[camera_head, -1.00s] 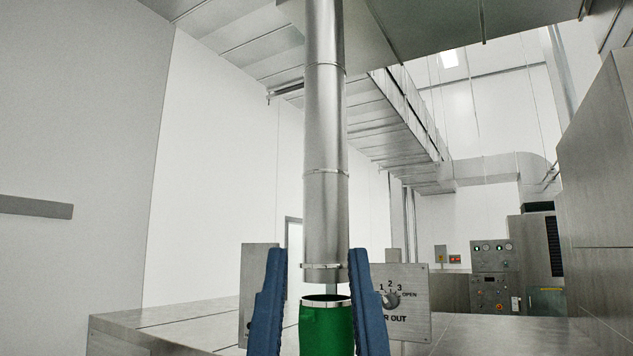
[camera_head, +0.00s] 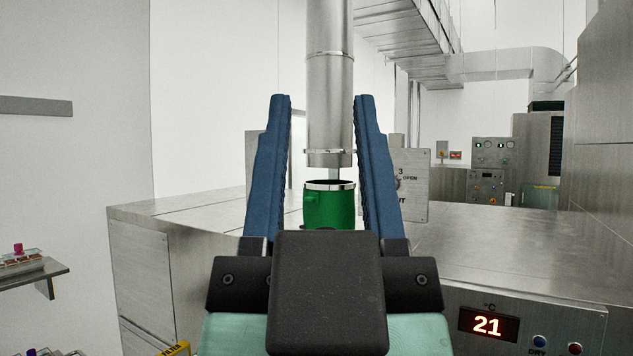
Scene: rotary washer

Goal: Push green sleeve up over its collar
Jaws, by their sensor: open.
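The green sleeve (camera_head: 329,207) stands upright between the two blue fingers of my gripper (camera_head: 321,102), with a silver band (camera_head: 329,185) at its top rim. My gripper is open, one finger on each side, with gaps showing at the sides of the sleeve. The gripper's dark body hides the sleeve's lower part. A vertical metal duct (camera_head: 330,85) hangs above the sleeve, with a clamped metal collar (camera_head: 329,157) at its lower end. A small gap shows between the collar and the sleeve's rim.
The steel machine top (camera_head: 480,245) spreads around the gripper. A dial panel (camera_head: 412,185) stands behind the right finger. A red "21" display (camera_head: 488,325) is on the machine's front. A small shelf (camera_head: 35,272) with items is at the left.

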